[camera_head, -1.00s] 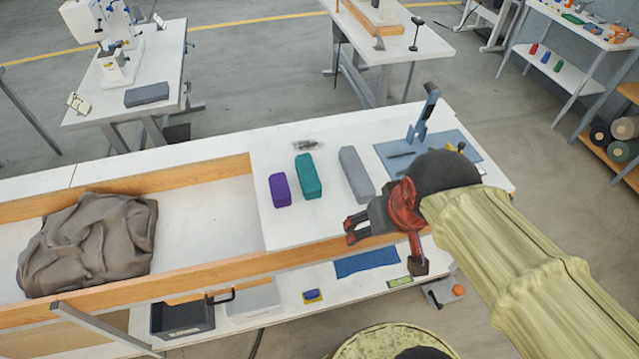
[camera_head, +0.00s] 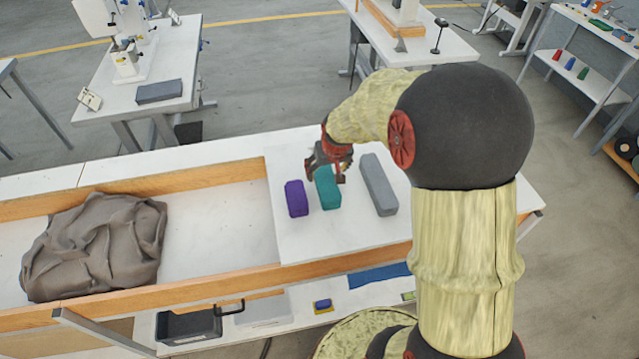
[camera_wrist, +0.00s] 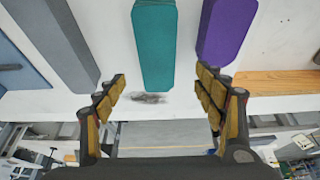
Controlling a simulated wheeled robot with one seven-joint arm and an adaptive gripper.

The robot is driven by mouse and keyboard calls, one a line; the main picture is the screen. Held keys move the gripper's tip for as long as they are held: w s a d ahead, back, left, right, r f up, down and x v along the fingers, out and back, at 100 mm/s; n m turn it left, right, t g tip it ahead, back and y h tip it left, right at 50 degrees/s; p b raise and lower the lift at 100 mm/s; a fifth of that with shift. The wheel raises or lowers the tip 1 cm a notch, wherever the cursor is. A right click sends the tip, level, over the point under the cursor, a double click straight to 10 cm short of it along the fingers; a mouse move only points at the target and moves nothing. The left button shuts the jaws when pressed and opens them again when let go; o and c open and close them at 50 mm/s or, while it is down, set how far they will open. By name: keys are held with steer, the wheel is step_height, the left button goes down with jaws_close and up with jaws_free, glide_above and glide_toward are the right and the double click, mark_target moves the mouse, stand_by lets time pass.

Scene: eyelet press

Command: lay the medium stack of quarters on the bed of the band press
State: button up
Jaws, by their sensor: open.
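Three wrapped stacks lie side by side on the white table: a short purple one (camera_head: 296,199), a medium teal one (camera_head: 328,191) and a long grey one (camera_head: 379,186). My gripper (camera_head: 325,172) is over the far end of the teal stack. In the wrist view my gripper (camera_wrist: 162,85) is open and empty. The teal stack (camera_wrist: 153,45) lies ahead between the lines of the fingers. The right finger is close to the end of the purple stack (camera_wrist: 226,30). The grey stack (camera_wrist: 52,38) is farther left. The band press is hidden behind my arm in the head view.
A wooden-edged bay with a crumpled brown cloth (camera_head: 95,245) takes up the left of the bench. A blue-grey plate (camera_wrist: 12,68) shows at the left edge of the wrist view. A dark smudge (camera_wrist: 148,98) lies beyond the teal stack's end.

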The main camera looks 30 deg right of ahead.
mark_target(326, 179)
steer(key=shift+x, duration=1)
steer(key=x, duration=0.1)
steer(key=b+x, duration=0.2)
steer(key=x, duration=0.1)
steer(key=shift+s+d+f, duration=0.1)
steer(key=shift+s+f, duration=0.05)
steer(key=shift+s, duration=0.15)
steer(key=shift+w+f, duration=0.25)
steer(key=shift+f, duration=0.15)
steer(key=shift+c, duration=0.6)
steer(key=shift+r, duration=0.15)
steer(key=c, duration=1.5)
